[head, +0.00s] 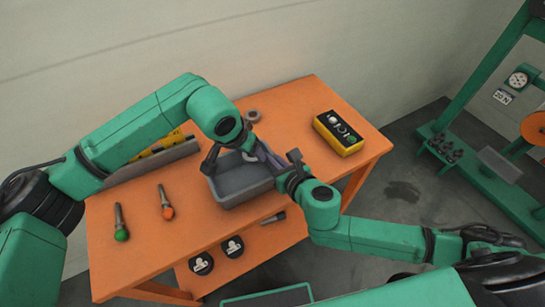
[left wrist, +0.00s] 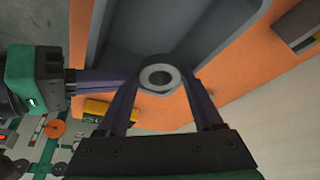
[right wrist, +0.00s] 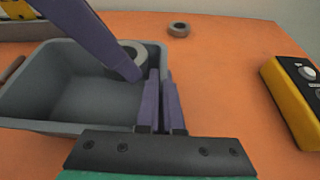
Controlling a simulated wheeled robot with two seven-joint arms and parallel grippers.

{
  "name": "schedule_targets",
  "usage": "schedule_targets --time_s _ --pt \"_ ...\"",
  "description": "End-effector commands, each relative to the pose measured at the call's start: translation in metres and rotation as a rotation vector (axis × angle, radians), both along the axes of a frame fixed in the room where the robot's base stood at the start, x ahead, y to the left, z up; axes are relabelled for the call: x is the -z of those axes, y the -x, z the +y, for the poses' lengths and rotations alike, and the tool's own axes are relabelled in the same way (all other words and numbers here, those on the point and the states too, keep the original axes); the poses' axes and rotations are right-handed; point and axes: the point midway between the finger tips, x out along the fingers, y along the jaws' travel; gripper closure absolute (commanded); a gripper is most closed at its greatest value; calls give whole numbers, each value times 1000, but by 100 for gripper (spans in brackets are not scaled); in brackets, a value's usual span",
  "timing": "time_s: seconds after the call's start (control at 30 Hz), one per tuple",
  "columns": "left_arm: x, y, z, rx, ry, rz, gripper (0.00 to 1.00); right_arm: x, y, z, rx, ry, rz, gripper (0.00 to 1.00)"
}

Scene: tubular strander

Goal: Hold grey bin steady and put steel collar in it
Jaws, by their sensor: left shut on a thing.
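The grey bin (head: 243,187) stands on the orange table, and its open inside shows in the right wrist view (right wrist: 85,90). My left gripper (left wrist: 157,80) is shut on the steel collar (left wrist: 157,77), a thick grey ring, at the bin's right side. In the right wrist view the collar (right wrist: 133,52) shows at the bin's far right corner, partly hidden by a left finger. My right gripper (right wrist: 161,80) has its fingers close together at the bin's right wall, which appears to lie between them.
A second grey ring (right wrist: 178,30) lies on the table behind the bin. A yellow control box (head: 338,132) stands right of it. Two screwdriver-like tools, green-ended (head: 120,223) and orange-ended (head: 165,203), lie left. The table between bin and yellow box is clear.

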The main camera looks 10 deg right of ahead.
Motion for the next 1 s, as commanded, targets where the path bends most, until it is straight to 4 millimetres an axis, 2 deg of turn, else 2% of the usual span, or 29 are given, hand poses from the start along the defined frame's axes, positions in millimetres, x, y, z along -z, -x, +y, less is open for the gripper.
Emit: schedule_targets --time_s 0.3,0.57,0.6,0.63,0.67,0.87,1.0 --pt "24 1 1 -1 -4 6 100 -1 0 1 -4 -1 -2 100" --pt "24 0 0 0 -1 2 100 0 0 0 -1 0 0 100" --pt "23 0 0 0 -1 1 17 1 0 0 -1 0 1 100" --pt "23 0 0 0 -1 1 6 1 0 0 -1 0 2 100" --pt "23 0 0 0 -1 0 0 1 0 0 0 1 2 100" --pt "21 -1 2 -4 -2 -3 0 2 1 -1 1 2 4 100" --pt "4 2 6 -4 -1 -8 0 2 1 -1 2 4 5 100"
